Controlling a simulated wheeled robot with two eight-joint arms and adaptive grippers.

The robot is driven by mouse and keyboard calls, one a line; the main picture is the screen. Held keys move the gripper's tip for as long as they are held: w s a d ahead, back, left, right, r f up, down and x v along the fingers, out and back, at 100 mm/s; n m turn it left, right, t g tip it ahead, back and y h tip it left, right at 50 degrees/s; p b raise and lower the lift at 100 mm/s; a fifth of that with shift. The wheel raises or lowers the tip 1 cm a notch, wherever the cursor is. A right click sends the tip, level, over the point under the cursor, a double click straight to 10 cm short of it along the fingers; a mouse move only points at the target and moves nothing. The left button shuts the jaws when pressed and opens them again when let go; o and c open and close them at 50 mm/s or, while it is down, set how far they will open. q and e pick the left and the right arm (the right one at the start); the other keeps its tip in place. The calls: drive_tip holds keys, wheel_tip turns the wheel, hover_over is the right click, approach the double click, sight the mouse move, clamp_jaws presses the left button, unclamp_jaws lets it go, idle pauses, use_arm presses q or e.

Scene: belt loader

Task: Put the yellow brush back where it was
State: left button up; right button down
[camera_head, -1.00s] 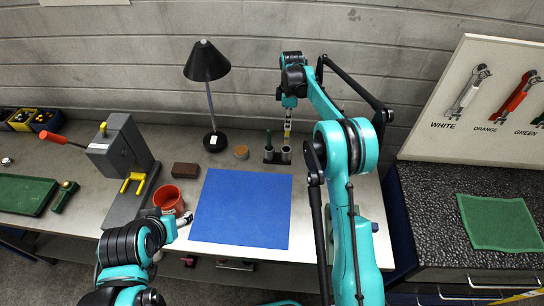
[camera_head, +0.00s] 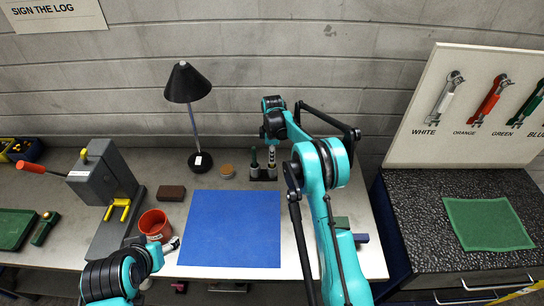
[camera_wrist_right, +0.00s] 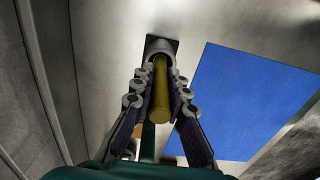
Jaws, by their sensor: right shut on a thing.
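My right gripper (camera_head: 273,148) is shut on the yellow brush, just above the dark brush holder (camera_head: 263,178) at the back of the bench. In the right wrist view the yellow brush (camera_wrist_right: 160,95) lies lengthwise between the two fingers (camera_wrist_right: 160,105). Its far end is at the mouth of a grey cup (camera_wrist_right: 159,45) of the holder; I cannot tell how deep it sits. A green brush (camera_head: 254,156) stands in the holder's left cup. My left gripper (camera_head: 171,244) is low beside the red pot (camera_head: 156,224); its opening is unclear.
A blue mat (camera_head: 230,228) lies in front of the holder. A black lamp (camera_head: 190,120), a round tin (camera_head: 227,170) and a brown block (camera_head: 171,193) stand left of it. A grey press (camera_head: 110,180) is farther left. A tool board (camera_head: 470,110) is at right.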

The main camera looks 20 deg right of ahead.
drive_tip(key=shift+f, duration=0.1)
drive_tip(key=c, duration=1.5)
unclamp_jaws()
